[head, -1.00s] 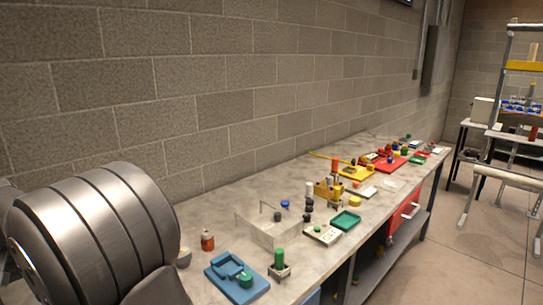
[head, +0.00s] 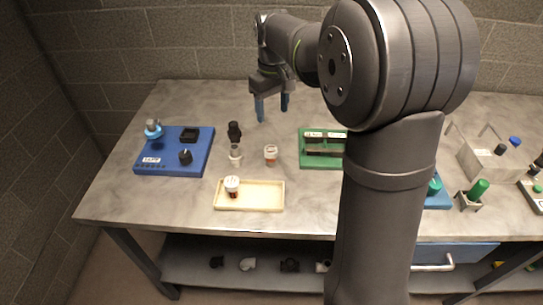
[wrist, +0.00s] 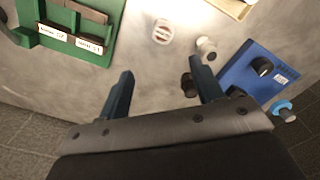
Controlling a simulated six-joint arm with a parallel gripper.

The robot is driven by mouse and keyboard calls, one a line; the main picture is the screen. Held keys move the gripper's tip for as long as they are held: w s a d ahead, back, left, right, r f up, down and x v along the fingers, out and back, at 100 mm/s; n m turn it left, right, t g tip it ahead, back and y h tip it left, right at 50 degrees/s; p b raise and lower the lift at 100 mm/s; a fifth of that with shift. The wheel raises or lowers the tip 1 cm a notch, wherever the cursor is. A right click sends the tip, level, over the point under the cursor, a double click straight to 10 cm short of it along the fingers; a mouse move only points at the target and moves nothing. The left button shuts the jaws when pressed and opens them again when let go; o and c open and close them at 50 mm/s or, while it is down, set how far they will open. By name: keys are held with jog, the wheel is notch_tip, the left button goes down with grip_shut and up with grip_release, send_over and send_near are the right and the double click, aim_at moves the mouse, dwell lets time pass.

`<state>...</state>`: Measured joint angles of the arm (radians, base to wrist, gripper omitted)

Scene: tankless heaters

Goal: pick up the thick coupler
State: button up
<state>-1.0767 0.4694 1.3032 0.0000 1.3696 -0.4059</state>
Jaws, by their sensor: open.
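Several small fittings stand on the grey bench; I cannot tell for certain which is the thick coupler. A black fitting (head: 234,131) stands upright behind a white-grey fitting (head: 235,155). A small white-capped piece (head: 271,154) stands to their right. In the wrist view, the black fitting (wrist: 189,86) shows beside my right-hand finger, apart from the white-grey fitting (wrist: 206,47) and the round white cap (wrist: 162,32). My gripper (head: 272,109) is open and empty, blue fingers pointing down above the bench, behind and right of the black fitting; it also shows in the wrist view (wrist: 163,78).
A blue board (head: 205,145) with black parts and a light-blue ring piece (head: 153,129) lies left. A cream tray (head: 265,197) holds a white-topped piece (head: 232,186) in front. A green holder (head: 310,160) with labelled blocks stands right, partly behind my arm. Bench behind is clear.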

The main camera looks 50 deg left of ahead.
aim_at(270, 149)
jog(key=shift+n, duration=0.6)
notch_tip(270, 149, down, 12)
jog(key=shift+f, duration=0.15)
jog(key=shift+s+a+f, duration=0.1)
jog(key=shift+s+f, duration=0.05)
jog(key=shift+f, duration=1.25)
jog(key=shift+s+f, duration=0.15)
jog(key=shift+f, duration=1.2)
jog(key=c, duration=1.1)
jog(key=shift+c, duration=0.3)
jog(key=shift+r, duration=0.2)
